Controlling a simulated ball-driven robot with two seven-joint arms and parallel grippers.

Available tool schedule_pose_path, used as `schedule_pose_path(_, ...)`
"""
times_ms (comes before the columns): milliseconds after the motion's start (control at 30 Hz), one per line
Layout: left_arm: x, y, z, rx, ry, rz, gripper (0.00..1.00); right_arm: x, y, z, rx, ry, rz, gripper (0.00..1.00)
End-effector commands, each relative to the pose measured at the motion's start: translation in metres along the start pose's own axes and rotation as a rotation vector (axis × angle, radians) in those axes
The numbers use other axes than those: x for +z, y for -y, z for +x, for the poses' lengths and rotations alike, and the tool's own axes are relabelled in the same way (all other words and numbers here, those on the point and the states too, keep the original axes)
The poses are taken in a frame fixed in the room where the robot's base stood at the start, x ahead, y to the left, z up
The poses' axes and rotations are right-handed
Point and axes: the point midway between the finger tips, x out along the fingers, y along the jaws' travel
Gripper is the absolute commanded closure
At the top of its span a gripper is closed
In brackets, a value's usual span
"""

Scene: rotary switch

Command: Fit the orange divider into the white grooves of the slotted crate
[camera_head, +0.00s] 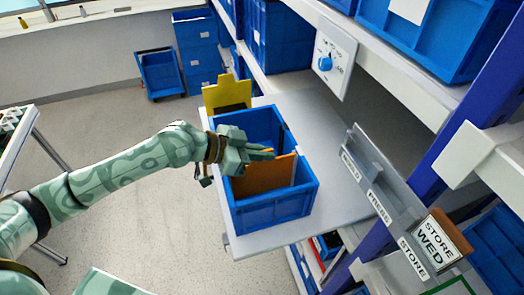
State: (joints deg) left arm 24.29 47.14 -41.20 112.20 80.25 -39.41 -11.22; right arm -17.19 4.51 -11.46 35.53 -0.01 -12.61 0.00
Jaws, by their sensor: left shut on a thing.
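The blue slotted crate (272,214) stands on a grey pull-out shelf. A white groove (294,170) shows on its inner right wall. The orange divider (263,178) is upright inside the crate and spans much of its width. My left gripper (268,154) is over the crate, shut on the divider's top edge. The divider's right end is close to the white groove; I cannot tell whether it is in it. The divider's left end and lower edge are partly hidden by my gripper and the crate walls. My right gripper is not in view.
The grey shelf (330,205) has free room right of the crate. A yellow piece (227,95) stands behind the crate. A rotary switch with a blue knob (325,63) is on the rack. A label holder (372,185) and a STORE WED sign (433,240) are at right.

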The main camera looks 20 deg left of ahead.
Motion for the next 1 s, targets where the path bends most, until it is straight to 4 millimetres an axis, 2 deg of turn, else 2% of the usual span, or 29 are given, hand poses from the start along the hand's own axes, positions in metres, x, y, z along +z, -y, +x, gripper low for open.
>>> schedule_pose_path(133,-0.001,0.000,0.000,0.000,-0.001,0.000,1.00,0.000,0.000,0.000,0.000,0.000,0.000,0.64)
schedule_pose_path(233,-0.001,0.000,0.000,0.000,-0.001,0.000,0.70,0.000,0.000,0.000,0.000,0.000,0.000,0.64)
schedule_pose_path(633,0.000,0.000,-0.001,0.000,0.001,0.000,0.69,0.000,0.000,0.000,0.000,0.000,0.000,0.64)
schedule_pose_path(733,-0.001,0.000,-0.006,0.000,0.000,0.000,0.69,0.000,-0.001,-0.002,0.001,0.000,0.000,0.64)
schedule_pose_path(867,0.000,0.000,-0.027,-0.001,0.004,0.001,0.69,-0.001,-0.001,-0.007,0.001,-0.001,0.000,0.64)
schedule_pose_path(1000,0.002,0.001,-0.064,-0.002,0.007,0.002,0.69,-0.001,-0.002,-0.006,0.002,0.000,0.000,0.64)
